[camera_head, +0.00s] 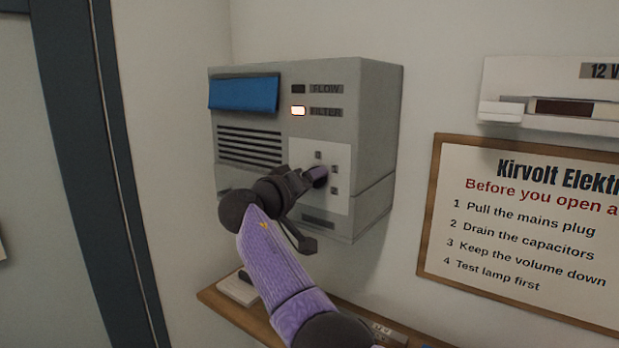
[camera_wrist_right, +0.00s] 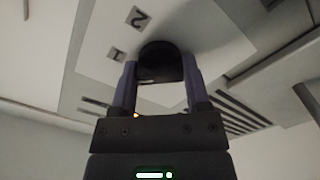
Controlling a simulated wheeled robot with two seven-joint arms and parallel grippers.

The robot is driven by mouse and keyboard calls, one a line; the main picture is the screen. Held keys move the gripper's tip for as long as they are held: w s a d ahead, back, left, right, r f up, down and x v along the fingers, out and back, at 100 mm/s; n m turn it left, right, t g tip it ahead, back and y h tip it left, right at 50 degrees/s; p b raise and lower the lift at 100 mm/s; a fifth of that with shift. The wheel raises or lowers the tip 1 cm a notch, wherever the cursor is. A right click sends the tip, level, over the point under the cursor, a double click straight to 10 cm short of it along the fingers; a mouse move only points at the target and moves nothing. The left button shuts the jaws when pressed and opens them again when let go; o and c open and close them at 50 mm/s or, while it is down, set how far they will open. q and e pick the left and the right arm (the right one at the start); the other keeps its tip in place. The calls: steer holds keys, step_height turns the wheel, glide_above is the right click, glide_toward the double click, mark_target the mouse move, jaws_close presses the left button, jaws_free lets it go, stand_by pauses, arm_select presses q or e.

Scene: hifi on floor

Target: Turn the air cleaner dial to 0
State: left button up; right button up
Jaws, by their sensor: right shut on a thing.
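The air cleaner (camera_head: 378,120) is a grey box on the wall, with a blue flap, vent slots and a pale dial panel (camera_head: 340,160). Its dial shows in the right wrist view as a dark round knob (camera_wrist_right: 160,62), between the two purple fingers of my right gripper (camera_wrist_right: 158,82). My right gripper is shut on the dial; it also shows in the head view (camera_head: 312,178), where it hides most of the dial. Labels 1 and 2 show beside the dial in the wrist view. I cannot tell where the dial points. My left gripper is not in view.
The FILTER lamp (camera_head: 298,111) is lit and the FLOW lamp (camera_head: 298,89) is dark. A wooden shelf (camera_head: 262,329) with small items lies below my right arm. A framed sign (camera_head: 530,230) hangs at the right, below a white unit (camera_head: 550,90). A dark door frame stands at the left.

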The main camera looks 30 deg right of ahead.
steer(key=shift+r+n+p, duration=0.15)
steer(key=shift+n+p, duration=2.1)
steer(key=shift+n, duration=2.25)
steer(key=o, duration=1.3)
steer(key=b+v, duration=0.4)
steer(key=v, duration=0.6)
steer(key=shift+n, duration=0.3)
